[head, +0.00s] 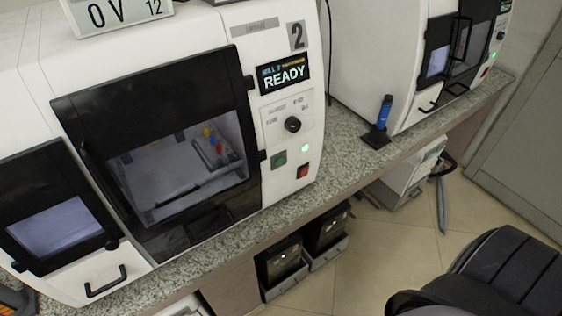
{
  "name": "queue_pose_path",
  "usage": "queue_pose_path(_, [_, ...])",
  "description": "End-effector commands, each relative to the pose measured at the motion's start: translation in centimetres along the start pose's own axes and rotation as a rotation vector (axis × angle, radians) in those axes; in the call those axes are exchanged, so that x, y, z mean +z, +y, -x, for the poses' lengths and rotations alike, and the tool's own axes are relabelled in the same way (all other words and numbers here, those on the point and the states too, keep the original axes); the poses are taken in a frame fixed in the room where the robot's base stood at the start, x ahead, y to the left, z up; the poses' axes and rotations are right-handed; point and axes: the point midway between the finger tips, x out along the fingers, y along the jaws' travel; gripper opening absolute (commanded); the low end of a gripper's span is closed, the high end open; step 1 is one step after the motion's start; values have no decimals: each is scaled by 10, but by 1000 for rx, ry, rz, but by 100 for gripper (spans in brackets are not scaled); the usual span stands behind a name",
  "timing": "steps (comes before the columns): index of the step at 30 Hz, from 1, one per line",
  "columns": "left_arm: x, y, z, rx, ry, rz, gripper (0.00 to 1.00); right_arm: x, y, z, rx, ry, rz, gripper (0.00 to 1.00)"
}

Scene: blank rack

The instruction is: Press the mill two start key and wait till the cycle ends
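Mill two (230,25) is the white machine with a "2" on its front. Its display (283,73) reads "READY". Below the display are a black knob (292,124), a lit green lamp (305,148), a square green key (279,159) and a red key or switch (303,171). The green key looks like the start key; its label is too small to read. I can make out neither gripper.
Mill two stands on a speckled counter (345,165). A blue-and-black upright item (384,115) stands between it and another white machine (390,50) at right. Dark bins (283,262) sit below the counter. A dark ribbed shape fills the lower right. The tiled floor (385,255) has open room.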

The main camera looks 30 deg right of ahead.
Motion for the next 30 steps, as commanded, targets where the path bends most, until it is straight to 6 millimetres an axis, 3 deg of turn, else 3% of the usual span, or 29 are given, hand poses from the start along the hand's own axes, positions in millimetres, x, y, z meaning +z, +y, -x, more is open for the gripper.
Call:
queue_pose_path(6, [0,0,0,0,0,0,40,0,0,0,0,0,0,49])
queue_pose_path(27, [0,0,0,0,0,0,40,0,0,0,1,1,0,2])
queue_pose_path(30, [0,0,0,0,0,0,40,0,1,0,1,1,0,0])
